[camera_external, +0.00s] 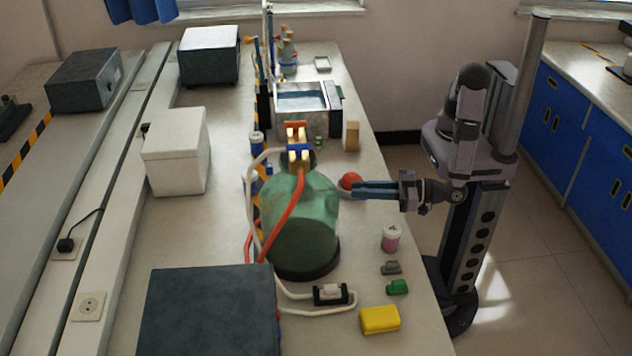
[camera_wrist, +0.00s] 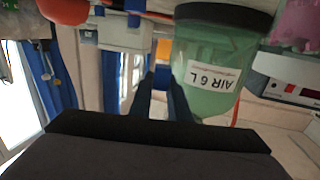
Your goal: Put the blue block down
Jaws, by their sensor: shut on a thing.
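My gripper (camera_external: 354,190) reaches in from the right over the table's right side, level, its tips close to the green bottle. In the wrist view its two dark fingers (camera_wrist: 163,92) are shut on the blue block (camera_wrist: 161,77), which shows as a small blue patch between the tips. In the external view I cannot tell the block apart from the bluish fingers and the bottle's edge.
The large green bottle (camera_external: 300,220), labelled in the wrist view (camera_wrist: 210,80), stands beside the fingertips. A red ball (camera_external: 350,180) is just behind them. A pink jar (camera_external: 391,238), green block (camera_external: 398,287) and yellow block (camera_external: 380,319) are nearer the camera. A wooden block (camera_external: 351,136) stands farther back.

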